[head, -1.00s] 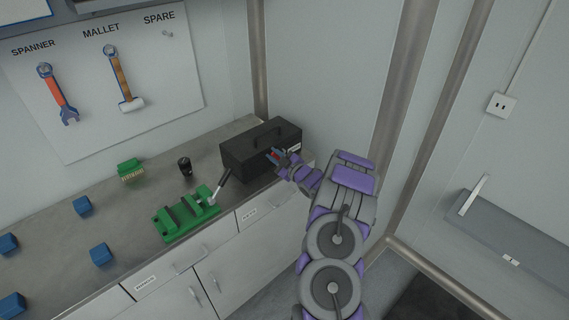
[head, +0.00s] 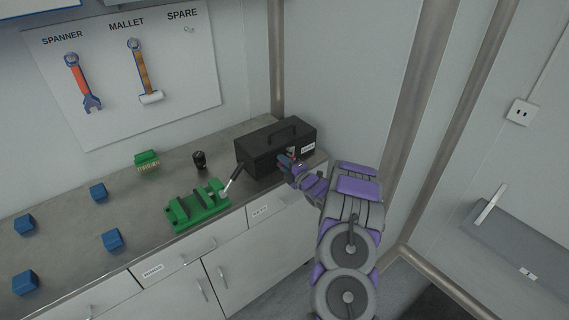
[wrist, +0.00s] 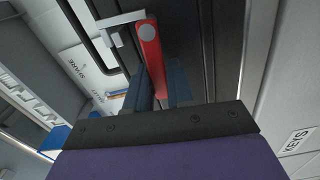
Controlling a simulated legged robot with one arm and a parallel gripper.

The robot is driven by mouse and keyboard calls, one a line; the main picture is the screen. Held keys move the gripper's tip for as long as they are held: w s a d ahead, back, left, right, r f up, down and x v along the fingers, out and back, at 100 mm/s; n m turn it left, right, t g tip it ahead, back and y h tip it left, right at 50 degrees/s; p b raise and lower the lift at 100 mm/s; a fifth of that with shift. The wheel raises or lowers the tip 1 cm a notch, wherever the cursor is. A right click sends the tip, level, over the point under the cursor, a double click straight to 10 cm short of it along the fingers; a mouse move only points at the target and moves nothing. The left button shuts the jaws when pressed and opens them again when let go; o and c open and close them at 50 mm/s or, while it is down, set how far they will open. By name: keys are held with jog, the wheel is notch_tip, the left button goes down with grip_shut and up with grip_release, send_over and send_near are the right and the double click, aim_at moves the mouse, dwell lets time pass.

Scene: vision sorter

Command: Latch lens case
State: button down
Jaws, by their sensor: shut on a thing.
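The lens case (head: 262,160) is a black box with a top handle, standing shut-looking at the right end of the bench. My gripper (head: 287,162) is at its front face. In the wrist view, a red latch lever (wrist: 149,60) with a grey round end lies against the dark case (wrist: 205,50). The fingers of my gripper (wrist: 162,85) are on either side of the lever's lower part and closed on it. A pale metal bracket (wrist: 122,18) is beside the lever's grey end. Whether the latch is engaged I cannot tell.
A green vise (head: 197,208) with a dark-handled lever and a black cup (head: 199,160) stand left of the case. A green brush-like block (head: 147,160) and several blue cubes (head: 98,193) are further left. A wall and metal post (head: 277,70) rise behind the case.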

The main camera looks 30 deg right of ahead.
jog(key=shift+s+a+f+n, duration=0.1)
jog(key=shift+a+f+n, duration=0.05)
jog(key=shift+f+n, duration=0.4)
jog(key=shift+f, duration=0.15)
jog(key=c, duration=1.1)
grip_release()
jog(key=shift+r, duration=0.25)
jog(key=shift+s, duration=0.5)
jog(key=s, duration=0.5)
jog(key=s+d+p, duration=0.1)
jog(key=s, duration=0.4)
jog(key=s+p, duration=0.1)
jog(key=s, duration=0.5)
jog(key=shift+s+d+f, duration=0.1)
jog(key=shift+d, duration=0.1)
